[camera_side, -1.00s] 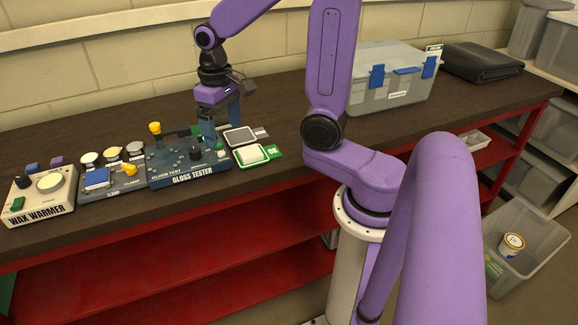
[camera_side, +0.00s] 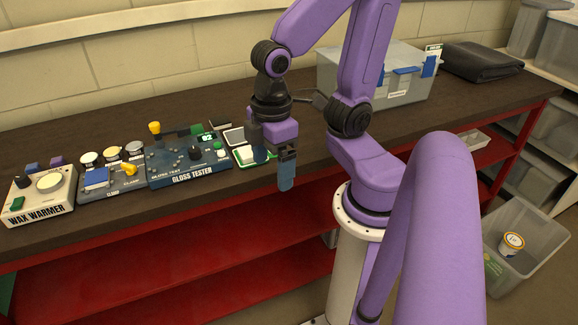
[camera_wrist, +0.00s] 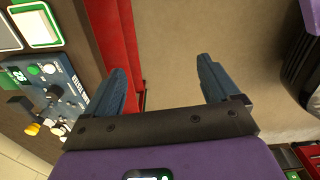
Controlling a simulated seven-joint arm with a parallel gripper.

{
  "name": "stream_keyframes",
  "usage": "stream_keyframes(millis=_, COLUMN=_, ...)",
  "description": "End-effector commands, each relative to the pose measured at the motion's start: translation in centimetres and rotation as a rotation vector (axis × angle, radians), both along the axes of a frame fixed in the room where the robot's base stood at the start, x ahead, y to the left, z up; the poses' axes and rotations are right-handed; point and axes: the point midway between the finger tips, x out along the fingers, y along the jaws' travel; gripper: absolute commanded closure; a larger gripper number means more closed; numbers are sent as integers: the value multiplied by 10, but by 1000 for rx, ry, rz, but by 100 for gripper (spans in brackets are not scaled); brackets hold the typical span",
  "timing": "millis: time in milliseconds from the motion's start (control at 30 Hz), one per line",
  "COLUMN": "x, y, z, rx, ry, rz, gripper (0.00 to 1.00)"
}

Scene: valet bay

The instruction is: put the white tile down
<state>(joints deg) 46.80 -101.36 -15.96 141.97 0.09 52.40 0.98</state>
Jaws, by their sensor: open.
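The white tile (camera_wrist: 37,25) lies in a green-edged holder (camera_wrist: 58,43) at the upper left of the wrist view. The tile is apart from the fingers.
The gloss tester (camera_side: 182,162) stands left of the holder, with a lit green display. A dark square pad (camera_side: 234,134) lies behind the holder. The wax warmer (camera_side: 43,190) is farther left. A lidded grey box (camera_side: 365,95) stands at the right on the table.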

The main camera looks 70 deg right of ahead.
Motion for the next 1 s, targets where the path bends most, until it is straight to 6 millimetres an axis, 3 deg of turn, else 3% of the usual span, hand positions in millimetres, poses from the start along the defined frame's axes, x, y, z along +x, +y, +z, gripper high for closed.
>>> stream_keyframes(millis=100, x=-19, y=1, z=-1, rx=1, ry=-2, rz=91, gripper=11)
stream_keyframes(millis=300, x=-34, y=1, z=-1, rx=2, ry=-2, rz=160, gripper=11)
stream_keyframes(millis=1000, x=-34, y=1, z=-1, rx=2, ry=-2, rz=164, gripper=11)
